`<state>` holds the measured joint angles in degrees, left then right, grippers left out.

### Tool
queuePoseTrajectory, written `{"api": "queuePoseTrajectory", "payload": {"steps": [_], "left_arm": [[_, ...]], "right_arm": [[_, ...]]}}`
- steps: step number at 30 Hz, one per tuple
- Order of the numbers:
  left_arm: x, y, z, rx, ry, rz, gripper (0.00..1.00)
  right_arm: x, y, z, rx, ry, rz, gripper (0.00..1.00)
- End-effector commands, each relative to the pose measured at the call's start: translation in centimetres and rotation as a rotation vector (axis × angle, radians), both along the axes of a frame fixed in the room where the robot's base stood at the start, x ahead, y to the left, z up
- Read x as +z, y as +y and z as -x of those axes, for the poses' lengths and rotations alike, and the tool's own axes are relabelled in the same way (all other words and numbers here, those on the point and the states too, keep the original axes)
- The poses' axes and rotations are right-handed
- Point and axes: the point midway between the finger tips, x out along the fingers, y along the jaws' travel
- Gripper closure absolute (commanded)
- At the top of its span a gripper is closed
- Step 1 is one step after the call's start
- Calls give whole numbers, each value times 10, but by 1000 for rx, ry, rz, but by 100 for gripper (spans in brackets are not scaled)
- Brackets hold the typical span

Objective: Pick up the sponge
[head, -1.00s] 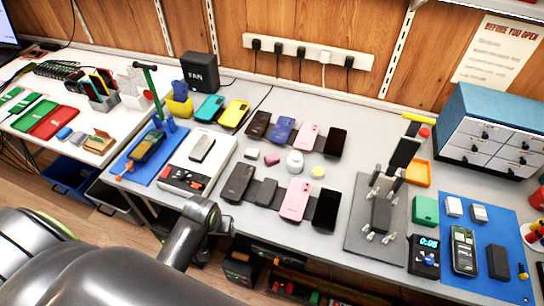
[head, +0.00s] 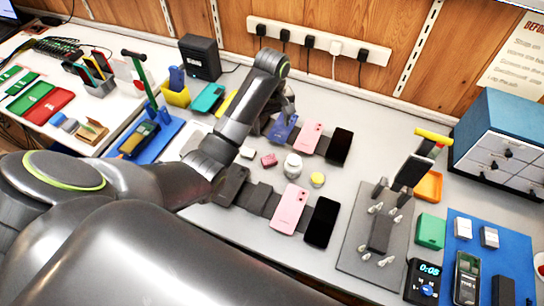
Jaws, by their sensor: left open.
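Small items lie mid-table between two rows of phones: a pink block (head: 268,160), a pale block (head: 247,153), a white jar (head: 293,165) and a small yellow round piece (head: 317,180). I cannot tell for sure which of them is the sponge; all lie free of any gripper. My left arm reaches in from the left across the table, and its wrist bends down over the far phone row. My left gripper (head: 287,104) is small and partly hidden by the wrist, just above the blue phone (head: 284,127). It is open and holds nothing that I can see. My right gripper is not in view.
Phones lie in two rows, including pink phones (head: 312,138) and a black one (head: 320,224). A grey mat (head: 355,250) with a clamp stand is to the right, a blue mat (head: 520,262) beyond. A FAN box (head: 200,58) stands at the back.

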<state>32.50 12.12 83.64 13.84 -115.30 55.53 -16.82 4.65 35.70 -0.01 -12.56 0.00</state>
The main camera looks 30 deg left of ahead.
Motion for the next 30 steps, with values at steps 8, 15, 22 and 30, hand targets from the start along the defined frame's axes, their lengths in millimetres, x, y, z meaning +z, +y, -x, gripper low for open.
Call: {"api": "queuePoseTrajectory", "payload": {"steps": [8,15,22,30], "left_arm": [[-37,0,0,0,0,0,29],[-71,1,1,-1,0,0,29],[-106,1,1,-1,2,1,29],[-126,2,2,0,2,-1,29]], "right_arm": [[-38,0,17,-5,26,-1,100],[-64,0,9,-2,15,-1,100],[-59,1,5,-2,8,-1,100],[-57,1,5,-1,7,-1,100]]}}
